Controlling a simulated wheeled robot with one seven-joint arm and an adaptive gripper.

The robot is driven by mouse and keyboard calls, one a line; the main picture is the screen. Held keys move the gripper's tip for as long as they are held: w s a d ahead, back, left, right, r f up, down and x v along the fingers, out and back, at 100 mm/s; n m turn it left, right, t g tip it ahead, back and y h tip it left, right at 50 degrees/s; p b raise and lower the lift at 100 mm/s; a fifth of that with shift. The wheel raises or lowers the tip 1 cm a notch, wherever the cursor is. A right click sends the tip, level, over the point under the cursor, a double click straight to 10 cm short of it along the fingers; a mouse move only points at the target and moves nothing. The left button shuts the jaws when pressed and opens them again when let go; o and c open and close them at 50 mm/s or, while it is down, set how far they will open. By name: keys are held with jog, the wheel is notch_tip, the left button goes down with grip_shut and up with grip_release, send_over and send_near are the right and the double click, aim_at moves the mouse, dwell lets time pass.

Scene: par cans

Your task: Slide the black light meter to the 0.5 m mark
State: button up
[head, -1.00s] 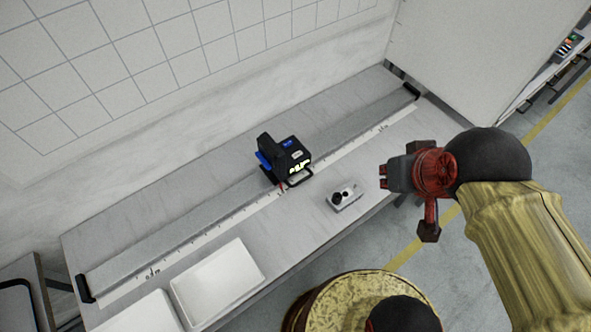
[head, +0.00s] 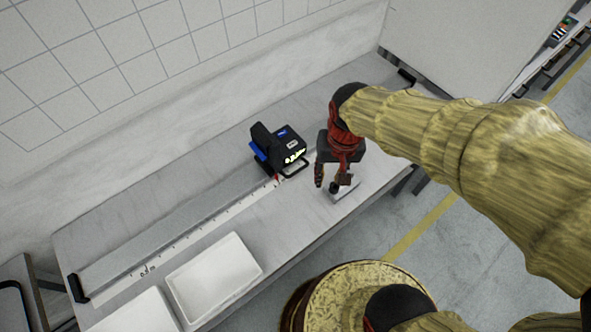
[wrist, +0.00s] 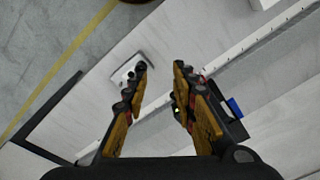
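The black light meter (head: 280,146), with blue parts and a lit yellow-green display, sits on the long grey rail (head: 180,222) near the middle of the bench. A red pointer at its base meets the white scale strip (head: 205,230). A small printed mark (head: 148,270), hard to read, is near the strip's left end. My gripper (head: 332,178) points down to the right of the meter, apart from it. In the wrist view my gripper (wrist: 160,68) is open and empty; its right finger partly hides the meter, whose blue edge (wrist: 235,107) shows.
A small grey box with black knobs (head: 347,191) lies on the bench just under my gripper. A white tray (head: 215,278) stands at the front left. Black brackets (head: 78,288) cap the rail. A tiled wall (head: 130,70) runs behind.

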jog(key=w+a+f+m, duration=0.4)
jog(key=w+a+f, duration=0.1)
jog(key=f, duration=0.5)
jog(key=m, duration=0.7)
send_near(296, 172)
jog(key=shift+t+y, duration=0.3)
jog(key=shift+t, duration=0.1)
jog(key=f+b, duration=0.1)
jog(key=f, duration=0.3)
jog(key=f+b, duration=0.1)
jog(key=f, duration=0.3)
jog(key=shift+w+a+b, duration=0.2)
jog(key=shift+b, duration=0.1)
jog(key=shift+r, duration=0.1)
jog(key=shift+c, duration=1)
grip_shut()
